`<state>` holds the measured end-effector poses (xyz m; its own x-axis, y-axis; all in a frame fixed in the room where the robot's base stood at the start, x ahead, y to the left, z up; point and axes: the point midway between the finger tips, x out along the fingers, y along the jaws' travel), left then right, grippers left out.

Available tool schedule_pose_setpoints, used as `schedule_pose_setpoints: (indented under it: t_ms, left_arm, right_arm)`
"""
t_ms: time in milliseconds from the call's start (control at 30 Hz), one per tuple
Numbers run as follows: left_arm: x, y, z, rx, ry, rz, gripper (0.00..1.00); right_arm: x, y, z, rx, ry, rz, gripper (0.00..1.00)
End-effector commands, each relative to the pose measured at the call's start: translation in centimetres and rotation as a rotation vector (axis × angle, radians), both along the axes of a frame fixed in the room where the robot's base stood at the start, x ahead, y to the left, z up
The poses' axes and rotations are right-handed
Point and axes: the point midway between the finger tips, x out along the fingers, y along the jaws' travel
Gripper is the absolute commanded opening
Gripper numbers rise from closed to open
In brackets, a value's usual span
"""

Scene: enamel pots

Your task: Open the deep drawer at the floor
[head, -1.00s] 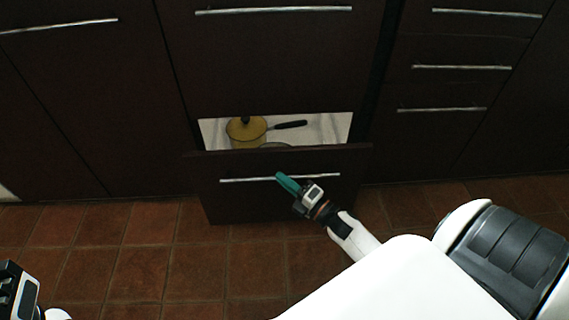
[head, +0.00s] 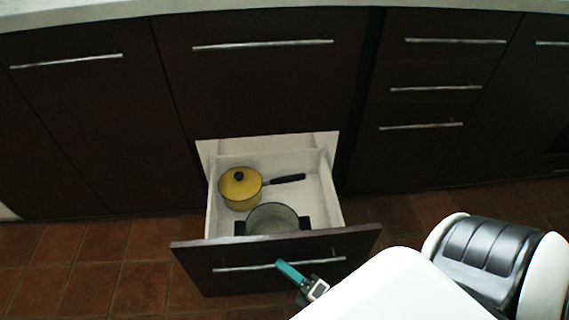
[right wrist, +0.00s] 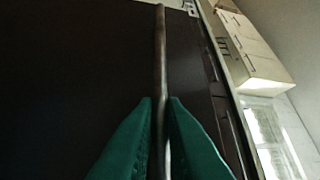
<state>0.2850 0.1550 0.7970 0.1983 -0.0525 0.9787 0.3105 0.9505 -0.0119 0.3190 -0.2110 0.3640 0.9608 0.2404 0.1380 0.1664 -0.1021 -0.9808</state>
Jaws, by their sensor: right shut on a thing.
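The deep drawer (head: 205,267) at the floor stands well open, its white inside showing. Its long metal bar handle (head: 325,261) runs across the dark front. My right gripper (head: 283,266) is shut on this handle, a little right of its middle. In the right wrist view the green fingers (right wrist: 161,112) lie on both sides of the handle bar (right wrist: 160,50). My left gripper is not in the head view now.
Inside the drawer are a yellow lidded pan (head: 240,190) with a dark handle and a grey pot (head: 273,217) with dark side grips. Closed dark cabinets (head: 85,140) and smaller drawers (head: 425,108) surround it. Tiled floor (head: 90,275) is clear at the left.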

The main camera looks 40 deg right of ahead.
Motion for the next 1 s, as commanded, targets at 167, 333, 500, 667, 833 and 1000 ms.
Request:
schedule_pose_setpoints:
  t_ms: [167, 333, 500, 667, 833, 1000]
  left_arm:
    - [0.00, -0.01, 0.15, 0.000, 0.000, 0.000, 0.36]
    - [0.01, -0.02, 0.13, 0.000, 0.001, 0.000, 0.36]
    - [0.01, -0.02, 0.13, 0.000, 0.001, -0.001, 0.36]
    - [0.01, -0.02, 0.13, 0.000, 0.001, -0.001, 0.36]
    - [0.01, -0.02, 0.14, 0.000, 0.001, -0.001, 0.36]
    - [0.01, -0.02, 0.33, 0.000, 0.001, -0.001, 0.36]
  right_arm:
    - [-0.53, 0.29, -0.04, -0.001, 0.002, 0.000, 0.00]
    - [-0.57, 0.31, -0.06, -0.001, 0.001, 0.000, 0.00]
    - [-0.56, 0.30, -0.07, -0.001, 0.002, 0.000, 0.12]
    - [-0.55, 0.30, -0.05, 0.000, 0.001, 0.000, 0.32]
    - [-0.53, 0.31, -0.04, 0.000, 0.001, 0.000, 0.32]
    - [-1.12, 0.16, -0.08, 0.001, 0.002, 0.000, 0.32]
